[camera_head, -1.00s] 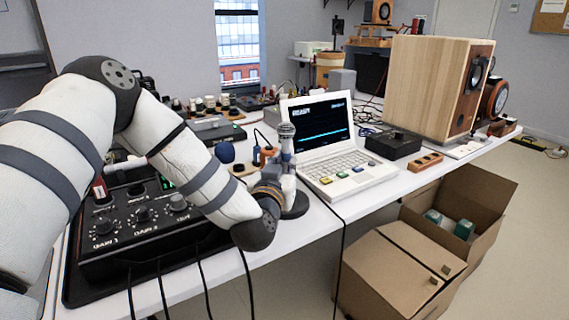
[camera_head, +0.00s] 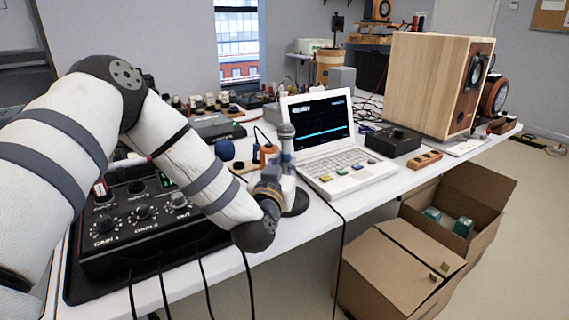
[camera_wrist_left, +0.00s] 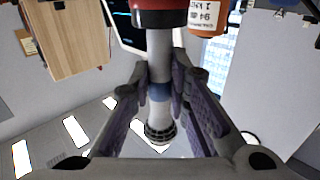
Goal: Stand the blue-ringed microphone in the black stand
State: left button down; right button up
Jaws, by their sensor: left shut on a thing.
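The microphone (camera_head: 287,144) is grey with a mesh head and a blue ring. It stands about upright in the head view, in front of the laptop's left side. My left gripper (camera_head: 272,178) is shut on it. In the left wrist view the finger pads press on both sides of the microphone (camera_wrist_left: 158,92) near its blue ring, with its mesh head toward the bottom. The round base of the black stand (camera_head: 298,203) shows just below the gripper. The arm hides part of it, and I cannot tell whether the microphone's lower end is in it. My right gripper is not in view.
A white laptop (camera_head: 345,168) stands close to the right of the microphone. A black mixer (camera_head: 135,235) is at left, under my arm. A black box (camera_head: 393,142) and a wooden speaker (camera_head: 425,85) stand further right.

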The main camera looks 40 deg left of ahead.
pick_arm(q)
jog(key=shift+f, duration=0.2)
jog(key=c, duration=1.4)
grip_release()
jog(key=shift+c, duration=0.2)
jog(key=v, duration=1.2)
